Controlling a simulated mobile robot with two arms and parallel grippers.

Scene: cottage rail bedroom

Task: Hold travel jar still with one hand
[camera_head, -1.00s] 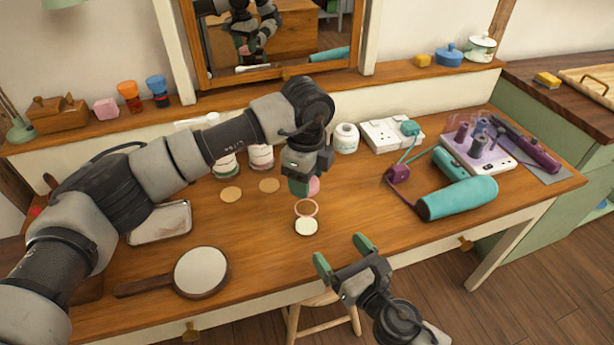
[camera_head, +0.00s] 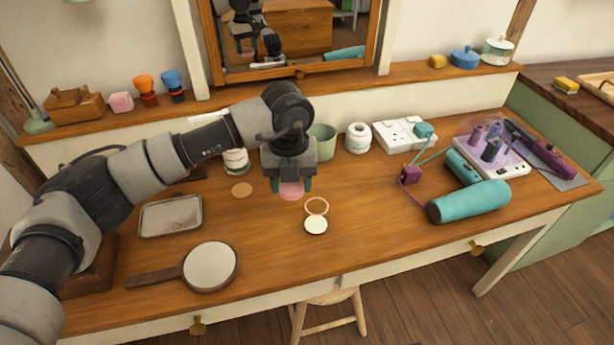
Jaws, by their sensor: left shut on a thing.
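A small round pink item (camera_head: 291,191), which looks like the travel jar, stands on the wooden dressing table. My left gripper (camera_head: 290,186) points down over it and is shut on it, with one green fingertip on each side. The gripper body hides part of the item. A white jar (camera_head: 236,161) with a label stands behind and left, and a round tan lid (camera_head: 242,190) lies flat in front of it. My right gripper is not in view.
An open compact (camera_head: 316,225) lies just in front of the gripper. A hand mirror (camera_head: 210,267) and metal tray (camera_head: 170,215) lie left. A green cup (camera_head: 322,142) and white roll (camera_head: 358,138) stand behind. A teal hair dryer (camera_head: 468,201) lies right, with bare tabletop between.

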